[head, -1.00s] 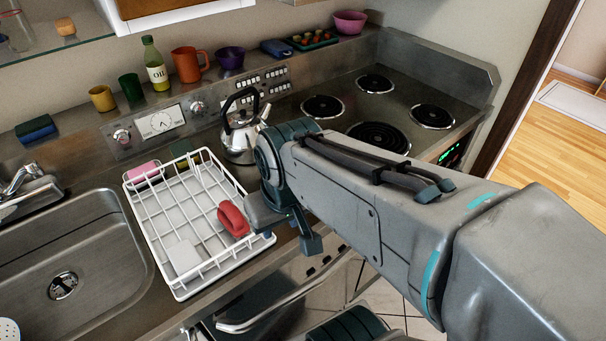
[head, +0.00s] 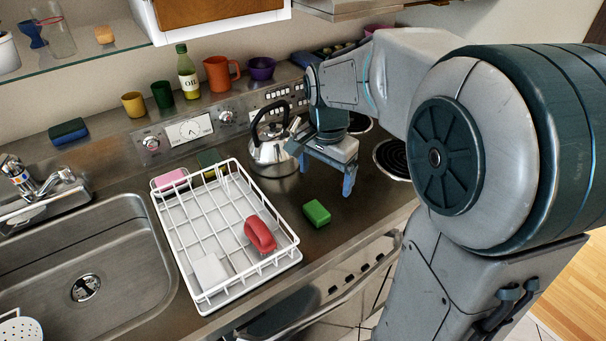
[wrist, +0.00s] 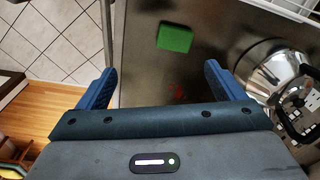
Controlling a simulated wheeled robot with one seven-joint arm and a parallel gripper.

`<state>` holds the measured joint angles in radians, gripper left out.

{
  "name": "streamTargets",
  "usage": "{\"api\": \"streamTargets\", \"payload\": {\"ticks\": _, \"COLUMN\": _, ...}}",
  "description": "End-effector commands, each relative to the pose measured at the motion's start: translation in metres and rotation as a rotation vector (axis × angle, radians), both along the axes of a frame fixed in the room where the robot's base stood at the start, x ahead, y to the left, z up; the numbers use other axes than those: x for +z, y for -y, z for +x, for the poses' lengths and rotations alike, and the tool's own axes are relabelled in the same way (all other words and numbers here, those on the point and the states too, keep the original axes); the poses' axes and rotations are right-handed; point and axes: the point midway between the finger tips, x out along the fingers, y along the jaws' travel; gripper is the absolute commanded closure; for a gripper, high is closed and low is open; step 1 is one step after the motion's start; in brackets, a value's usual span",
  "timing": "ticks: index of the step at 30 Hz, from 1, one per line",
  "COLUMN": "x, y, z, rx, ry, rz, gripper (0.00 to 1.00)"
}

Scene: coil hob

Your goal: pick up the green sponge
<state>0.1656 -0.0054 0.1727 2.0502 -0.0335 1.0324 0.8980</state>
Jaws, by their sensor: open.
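The green sponge (head: 316,213) lies flat on the steel counter, to the right of the white dish rack. It also shows in the wrist view (wrist: 174,38), ahead of and between the two fingers. My gripper (head: 325,178) is open and empty, with its blue fingers pointing down above the counter, behind the sponge in the head view. In the wrist view my gripper (wrist: 157,85) has its fingers wide apart, and neither touches the sponge.
A kettle (head: 271,150) stands close beside my gripper on the left. Coil burners (head: 392,157) lie to the right. The counter around the green sponge is clear.

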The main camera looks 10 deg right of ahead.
Motion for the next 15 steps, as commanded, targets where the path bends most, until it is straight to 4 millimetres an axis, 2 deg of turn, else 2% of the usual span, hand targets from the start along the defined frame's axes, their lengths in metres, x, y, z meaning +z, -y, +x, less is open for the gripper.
{"api": "streamTargets", "payload": {"ticks": 3, "x": -0.007, "y": 0.002, "z": 0.024, "rx": -0.137, "ry": -0.031, "rz": 0.019, "gripper": 0.11}}
{"api": "streamTargets", "payload": {"ticks": 6, "x": -0.012, "y": 0.003, "z": 0.038, "rx": -0.223, "ry": -0.047, "rz": 0.03, "gripper": 0.11}}
{"api": "streamTargets", "payload": {"ticks": 11, "x": -0.018, "y": 0.004, "z": 0.048, "rx": -0.294, "ry": -0.061, "rz": 0.038, "gripper": 0.11}}
{"api": "streamTargets", "payload": {"ticks": 15, "x": -0.035, "y": 0.004, "z": 0.05, "rx": -0.306, "ry": -0.065, "rz": 0.039, "gripper": 0.11}}
